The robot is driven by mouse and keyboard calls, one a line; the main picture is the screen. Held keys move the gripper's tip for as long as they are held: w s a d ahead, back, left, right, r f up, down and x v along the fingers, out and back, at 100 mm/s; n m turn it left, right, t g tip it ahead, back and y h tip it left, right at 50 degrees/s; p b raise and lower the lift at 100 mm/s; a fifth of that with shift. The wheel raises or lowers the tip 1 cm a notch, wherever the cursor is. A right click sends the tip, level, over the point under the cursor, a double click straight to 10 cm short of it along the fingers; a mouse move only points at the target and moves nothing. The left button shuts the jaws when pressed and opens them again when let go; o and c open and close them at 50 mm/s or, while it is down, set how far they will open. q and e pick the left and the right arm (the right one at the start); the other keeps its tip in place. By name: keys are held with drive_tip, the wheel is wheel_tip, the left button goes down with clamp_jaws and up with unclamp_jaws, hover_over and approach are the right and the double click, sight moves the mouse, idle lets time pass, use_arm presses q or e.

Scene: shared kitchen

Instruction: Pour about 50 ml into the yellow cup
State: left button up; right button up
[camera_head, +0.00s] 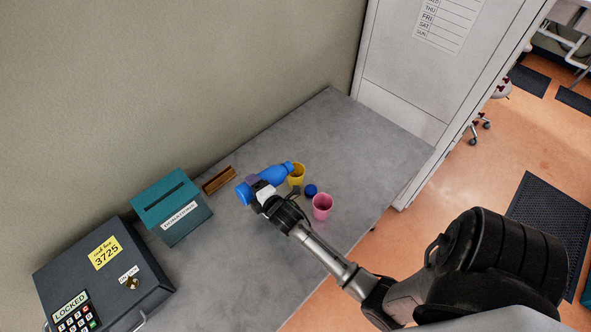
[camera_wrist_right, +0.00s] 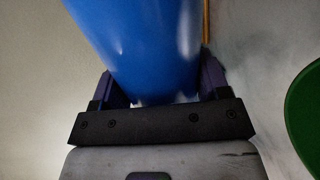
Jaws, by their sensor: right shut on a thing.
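My right gripper (camera_head: 263,189) is shut on a blue bottle (camera_head: 275,174) and holds it tilted far over, close to horizontal. The bottle's narrow end is at the rim of the yellow cup (camera_head: 296,178), which stands upright on the grey counter. In the right wrist view the blue bottle (camera_wrist_right: 140,40) fills the space between the fingers. Whether liquid is flowing, and the level inside the yellow cup, cannot be told. My left gripper is not in view.
A pink cup (camera_head: 322,206) and a round blue cap (camera_head: 310,190) are near the yellow cup on the counter (camera_head: 365,150). A brown wooden item (camera_head: 219,180), a teal donations box (camera_head: 172,207) and a dark cash box (camera_head: 104,275) stand left. A tall light cabinet (camera_head: 415,75) bounds the back right.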

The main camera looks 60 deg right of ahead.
idle(0.4)
drive_tip(key=n+b, duration=0.1)
drive_tip(key=b, duration=0.1)
drive_tip(key=n+h+b, duration=0.1)
drive_tip(key=b, duration=0.1)
drive_tip(key=shift+w+a+f+n, duration=0.1)
drive_tip(key=shift+a+f+n, duration=0.2)
drive_tip(key=shift+f, duration=0.05)
drive_tip(key=shift+w+a+r+n+h+b, duration=0.1)
drive_tip(key=shift+n+h+b, duration=0.2)
drive_tip(key=shift+b, duration=0.05)
drive_tip(key=shift+r, duration=0.2)
drive_tip(key=shift+r+n+g+p, duration=0.2)
drive_tip(key=shift+n+g+p, duration=0.1)
drive_tip(key=shift+p, duration=0.25)
drive_tip(key=shift+d+r, duration=0.1)
drive_tip(key=shift+d, duration=0.15)
